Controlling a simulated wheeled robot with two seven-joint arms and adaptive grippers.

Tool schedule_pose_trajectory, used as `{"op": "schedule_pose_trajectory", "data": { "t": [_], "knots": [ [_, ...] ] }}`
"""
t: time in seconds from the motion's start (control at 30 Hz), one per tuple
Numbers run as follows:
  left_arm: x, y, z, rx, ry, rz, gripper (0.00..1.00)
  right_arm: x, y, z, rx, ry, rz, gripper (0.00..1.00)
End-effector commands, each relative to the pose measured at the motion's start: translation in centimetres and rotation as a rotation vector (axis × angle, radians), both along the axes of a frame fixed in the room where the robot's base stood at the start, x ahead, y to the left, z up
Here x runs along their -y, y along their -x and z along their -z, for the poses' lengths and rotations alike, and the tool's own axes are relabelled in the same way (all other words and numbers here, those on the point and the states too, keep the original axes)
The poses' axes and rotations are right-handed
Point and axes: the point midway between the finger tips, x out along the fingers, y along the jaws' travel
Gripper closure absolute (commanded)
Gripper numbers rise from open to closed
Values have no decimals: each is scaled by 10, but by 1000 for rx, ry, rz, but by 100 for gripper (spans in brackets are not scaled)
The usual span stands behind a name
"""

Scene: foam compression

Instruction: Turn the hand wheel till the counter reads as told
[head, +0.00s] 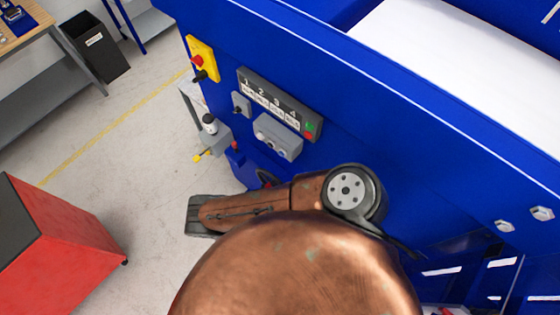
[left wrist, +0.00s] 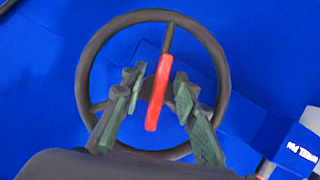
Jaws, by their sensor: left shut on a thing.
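The hand wheel (left wrist: 222,75) is a black ring on a blue panel and fills the middle of the left wrist view. A red grip (left wrist: 154,112) on a dark rod stands out inside the ring. My left gripper (left wrist: 158,90) has its green-grey fingers on either side of the red grip, shut on it. In the head view a small dark part of the wheel (head: 266,178) shows behind my copper-coloured arm, which hides the rest and the gripper. I cannot make out a counter reading. My right gripper is in neither view.
The blue machine carries a dark panel numbered 1 to 4 (head: 279,103), a grey box (head: 278,136) and a yellow plate with a red button (head: 202,58). A red cabinet (head: 60,245) stands at left and a black bin (head: 95,48) behind. Open floor lies between.

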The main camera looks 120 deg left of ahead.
Motion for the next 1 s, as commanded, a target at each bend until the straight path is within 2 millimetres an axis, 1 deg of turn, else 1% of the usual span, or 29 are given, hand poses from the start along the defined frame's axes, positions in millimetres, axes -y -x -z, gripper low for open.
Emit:
{"op": "schedule_pose_trajectory", "data": {
  "t": [0.2,0.53,0.57,0.8,1.0],
  "knots": [
    [0,7,0,-23,-8,4,100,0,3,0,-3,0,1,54],
    [0,7,1,-23,-8,4,100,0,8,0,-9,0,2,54],
    [0,7,1,-22,-7,4,72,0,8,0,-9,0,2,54],
    [1,8,0,-23,-7,1,55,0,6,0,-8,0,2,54],
    [1,9,0,-24,-7,0,55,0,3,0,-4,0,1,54]
  ]
}}
